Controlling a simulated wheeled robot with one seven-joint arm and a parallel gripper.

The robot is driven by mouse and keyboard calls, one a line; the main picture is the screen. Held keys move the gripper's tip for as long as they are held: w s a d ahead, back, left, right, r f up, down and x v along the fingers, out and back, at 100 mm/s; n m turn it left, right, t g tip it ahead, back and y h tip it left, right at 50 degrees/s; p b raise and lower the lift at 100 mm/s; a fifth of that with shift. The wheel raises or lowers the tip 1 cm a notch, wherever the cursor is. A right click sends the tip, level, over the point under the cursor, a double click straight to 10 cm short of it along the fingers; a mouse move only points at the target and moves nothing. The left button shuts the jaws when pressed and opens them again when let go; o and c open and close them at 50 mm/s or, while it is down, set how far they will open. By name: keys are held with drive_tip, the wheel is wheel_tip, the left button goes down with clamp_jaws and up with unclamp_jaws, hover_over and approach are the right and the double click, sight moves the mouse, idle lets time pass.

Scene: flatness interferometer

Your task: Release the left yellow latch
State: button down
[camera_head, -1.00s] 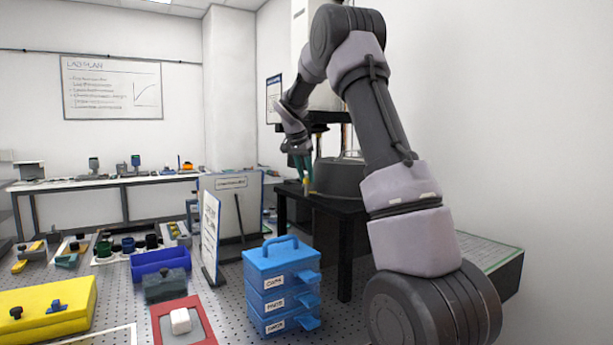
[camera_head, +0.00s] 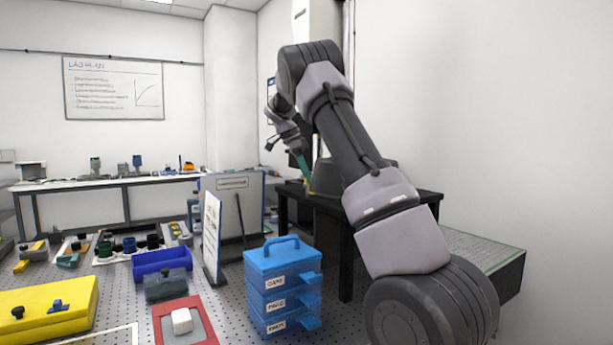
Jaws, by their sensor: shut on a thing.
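A dark round instrument (camera_head: 325,180) stands on a black table (camera_head: 425,196), partly hidden behind my arm. A small yellow piece, the left latch (camera_head: 309,181), shows at the instrument's left side. My gripper (camera_head: 306,174) points down at it with its teal fingers, and is shut on the latch. The fingertips and the latch are very small here, so the exact hold and the latch's angle are hard to make out. The right side of the instrument is hidden by my arm.
A blue drawer box (camera_head: 283,284) stands in front of the black table. A grey panel (camera_head: 232,205) and a white sign (camera_head: 211,238) stand to its left. A yellow block (camera_head: 45,306), a blue bin (camera_head: 160,261) and a red-framed tray (camera_head: 201,331) lie further left.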

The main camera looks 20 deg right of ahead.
drive_tip(key=shift+m, duration=0.3)
idle(0.4)
drive_tip(key=c, duration=0.6)
unclamp_jaws()
drive_tip(key=v, duration=1)
drive_tip(key=shift+r, duration=0.35)
drive_tip(key=shift+w+a, duration=0.1)
